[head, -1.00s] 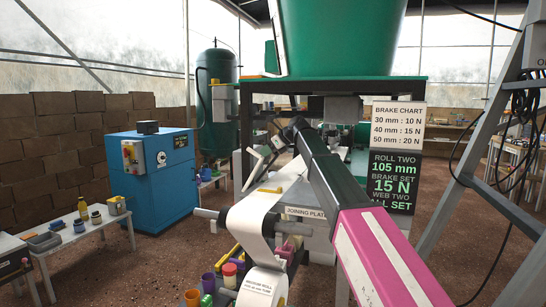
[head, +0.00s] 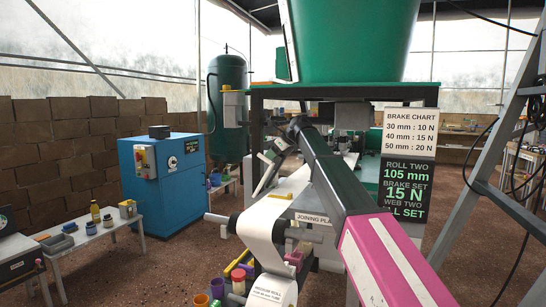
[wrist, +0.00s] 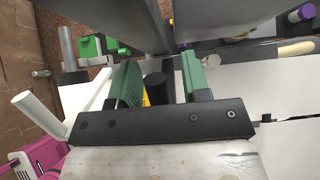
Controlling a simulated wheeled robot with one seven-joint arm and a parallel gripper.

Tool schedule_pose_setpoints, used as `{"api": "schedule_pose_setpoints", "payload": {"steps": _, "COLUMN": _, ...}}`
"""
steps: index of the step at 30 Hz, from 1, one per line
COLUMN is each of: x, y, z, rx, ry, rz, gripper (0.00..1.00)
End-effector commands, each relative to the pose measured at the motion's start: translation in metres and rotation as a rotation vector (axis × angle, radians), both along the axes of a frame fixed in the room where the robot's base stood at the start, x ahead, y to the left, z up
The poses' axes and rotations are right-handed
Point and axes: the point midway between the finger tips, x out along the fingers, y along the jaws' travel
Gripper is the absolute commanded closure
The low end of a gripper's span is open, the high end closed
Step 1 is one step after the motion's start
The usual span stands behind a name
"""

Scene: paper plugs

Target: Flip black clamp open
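My gripper (wrist: 160,82) shows in the wrist view with its two green fingers spread apart. A black round-ended piece (wrist: 155,88) shows between the fingers, with a bit of yellow beside it. I cannot tell whether it belongs to the black clamp or whether a finger touches it. In the head view, a dark tilted bar (head: 266,178) stands at the left edge of the joining plate (head: 312,219); it may be the black clamp. My arm hides much of the area behind it, and my fingertips are not clear in the head view.
A white paper web (head: 262,222) runs over the plate to a roll (head: 270,290) below. A large green tub (head: 345,40) stands on a frame above. Coloured cups (head: 217,288) stand low at the front. A blue cabinet (head: 165,180) stands left; a grey ladder-like frame (head: 480,170) stands right.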

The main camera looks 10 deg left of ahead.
Motion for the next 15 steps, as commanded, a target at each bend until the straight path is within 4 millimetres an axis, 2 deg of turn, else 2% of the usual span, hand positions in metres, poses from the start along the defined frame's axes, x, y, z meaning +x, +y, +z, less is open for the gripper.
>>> {"api": "schedule_pose_setpoints", "payload": {"steps": 8, "x": 0.000, "y": -0.002, "z": 0.001, "rx": 0.000, "ry": 0.000, "rz": 0.000, "gripper": 0.57}}
{"api": "schedule_pose_setpoints", "payload": {"steps": 15, "x": -0.003, "y": -0.016, "z": 0.015, "rx": -0.001, "ry": -0.001, "rz": -0.001, "gripper": 0.57}}
